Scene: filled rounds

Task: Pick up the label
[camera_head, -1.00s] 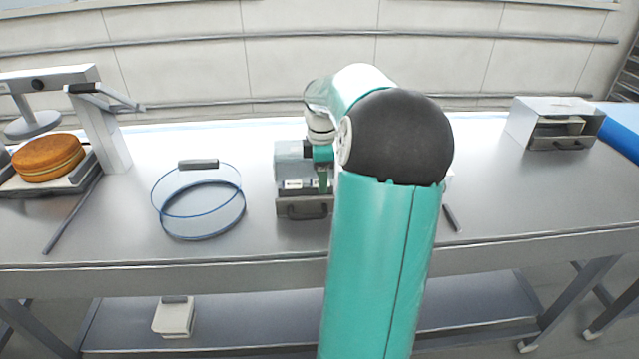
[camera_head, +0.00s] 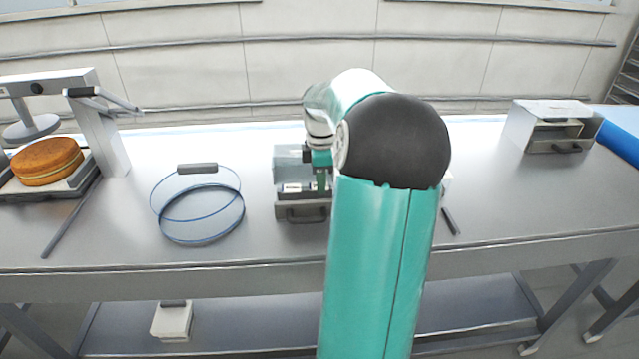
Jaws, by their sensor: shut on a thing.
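My gripper (camera_head: 321,183) reaches down at the open front of a small grey box with a drawer (camera_head: 302,212), at the middle of the table. Its fingers are small in view and are shut on the label. A small white strip, which looks like the label (camera_head: 292,188), shows just left of the fingers at the drawer. Its exact grip and whether it touches the drawer cannot be made out. My teal arm hides the right side of the box.
A clear blue-rimmed hoop (camera_head: 203,214) stands left of the box. A press with a cake (camera_head: 47,162) is at far left, with a dark rod (camera_head: 70,218) beside it. A second drawer box (camera_head: 552,128) stands at right. The steel table (camera_head: 500,200) is mostly clear there.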

